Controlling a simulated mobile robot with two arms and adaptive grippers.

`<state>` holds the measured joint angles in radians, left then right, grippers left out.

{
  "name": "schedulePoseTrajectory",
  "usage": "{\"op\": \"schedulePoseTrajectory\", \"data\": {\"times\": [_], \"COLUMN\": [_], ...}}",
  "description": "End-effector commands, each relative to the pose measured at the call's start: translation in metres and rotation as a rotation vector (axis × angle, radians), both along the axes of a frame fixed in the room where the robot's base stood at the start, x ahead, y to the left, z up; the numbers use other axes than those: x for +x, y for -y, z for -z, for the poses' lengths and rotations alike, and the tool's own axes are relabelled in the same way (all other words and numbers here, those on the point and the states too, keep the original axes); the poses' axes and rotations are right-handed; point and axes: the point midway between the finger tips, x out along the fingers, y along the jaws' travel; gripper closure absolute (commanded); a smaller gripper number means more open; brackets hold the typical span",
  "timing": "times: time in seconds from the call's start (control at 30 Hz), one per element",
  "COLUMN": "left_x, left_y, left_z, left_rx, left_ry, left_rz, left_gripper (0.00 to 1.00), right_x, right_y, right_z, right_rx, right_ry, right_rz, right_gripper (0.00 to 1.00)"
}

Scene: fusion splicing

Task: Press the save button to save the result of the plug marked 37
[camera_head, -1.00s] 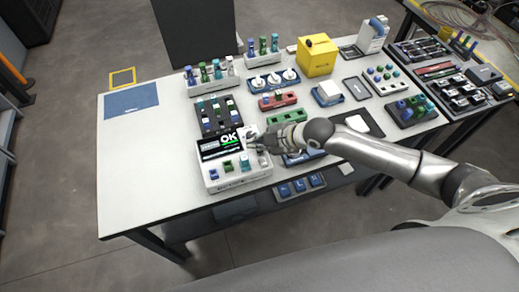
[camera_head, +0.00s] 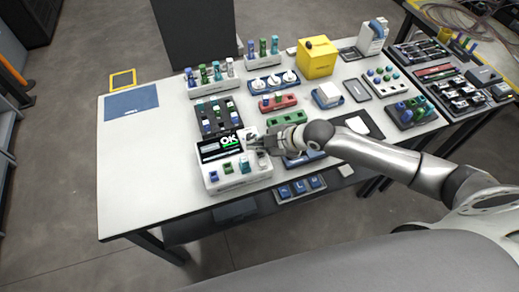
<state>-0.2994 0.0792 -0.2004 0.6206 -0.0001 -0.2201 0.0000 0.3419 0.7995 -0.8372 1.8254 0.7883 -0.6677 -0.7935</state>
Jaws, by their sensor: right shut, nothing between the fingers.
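A white tester (camera_head: 210,183) stands at the near edge of the white table. Its dark screen (camera_head: 221,145) shows "OK" in bright letters with green. Its sloped front carries a blue button (camera_head: 214,176), a green button (camera_head: 228,168) and a pale button (camera_head: 244,164); their labels are too small to read. My right gripper (camera_head: 256,146) is shut and empty at the right side of the tester, beside the screen. I cannot tell whether it touches the tester. My left gripper is out of view. No plug can be read as 37.
A black rack (camera_head: 219,117) with plugs stands just behind the tester. White racks (camera_head: 211,86), a red block (camera_head: 278,102), a green block (camera_head: 288,117) and a yellow box (camera_head: 317,60) stand further back. The table's left part is clear around a blue mat (camera_head: 131,101).

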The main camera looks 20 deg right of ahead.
Motion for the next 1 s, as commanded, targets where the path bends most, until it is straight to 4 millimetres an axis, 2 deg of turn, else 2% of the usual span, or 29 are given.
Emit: {"op": "schedulePoseTrajectory", "data": {"times": [1.0], "left_x": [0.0], "left_y": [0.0], "left_z": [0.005], "left_rx": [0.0], "left_ry": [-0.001], "left_rz": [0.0], "left_gripper": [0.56], "right_x": [0.0], "right_y": [0.0], "right_z": [0.01], "right_rx": [0.0], "right_ry": [0.0], "right_rz": [0.0], "right_gripper": [1.0]}}
